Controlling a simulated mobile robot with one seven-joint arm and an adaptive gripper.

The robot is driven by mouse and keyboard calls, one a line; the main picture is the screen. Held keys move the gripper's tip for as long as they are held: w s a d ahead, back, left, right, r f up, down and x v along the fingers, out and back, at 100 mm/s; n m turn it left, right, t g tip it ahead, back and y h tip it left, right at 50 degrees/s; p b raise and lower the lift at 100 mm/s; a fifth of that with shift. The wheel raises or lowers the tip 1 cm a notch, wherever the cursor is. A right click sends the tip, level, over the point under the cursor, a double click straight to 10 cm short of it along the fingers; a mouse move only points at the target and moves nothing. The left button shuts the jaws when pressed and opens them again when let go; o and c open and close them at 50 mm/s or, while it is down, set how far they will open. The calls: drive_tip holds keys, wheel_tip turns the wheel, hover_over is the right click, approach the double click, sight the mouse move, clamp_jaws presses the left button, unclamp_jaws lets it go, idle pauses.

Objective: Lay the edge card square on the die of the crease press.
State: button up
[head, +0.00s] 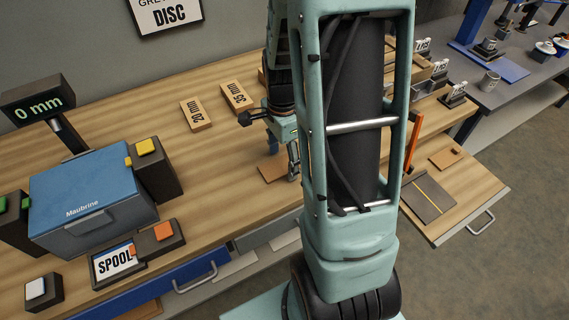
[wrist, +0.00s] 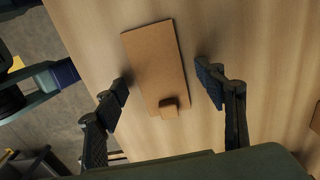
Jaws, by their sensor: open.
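A flat brown card (wrist: 152,55) with a small raised block near one end lies on the wooden bench. It also shows in the head view (head: 271,169), partly hidden by my arm. I take it for the edge card. My gripper (wrist: 165,80) is open and above the card, with one finger on each side of it and nothing held. In the head view my gripper (head: 291,160) shows just left of my arm. A dark plate with a yellow line (head: 428,196) lies on the right-hand board beside an upright orange bar (head: 413,135); it may be the crease press.
A second brown piece with a small block (head: 446,158) lies near the dark plate. Blocks marked 20 mm (head: 196,114) and 35 mm (head: 237,97) lie behind my gripper. A blue Maubrine machine (head: 90,195) stands at left. Bare bench lies between it and the card.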

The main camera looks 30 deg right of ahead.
drive_tip(key=shift+c, duration=0.5)
drive_tip(key=c, duration=1)
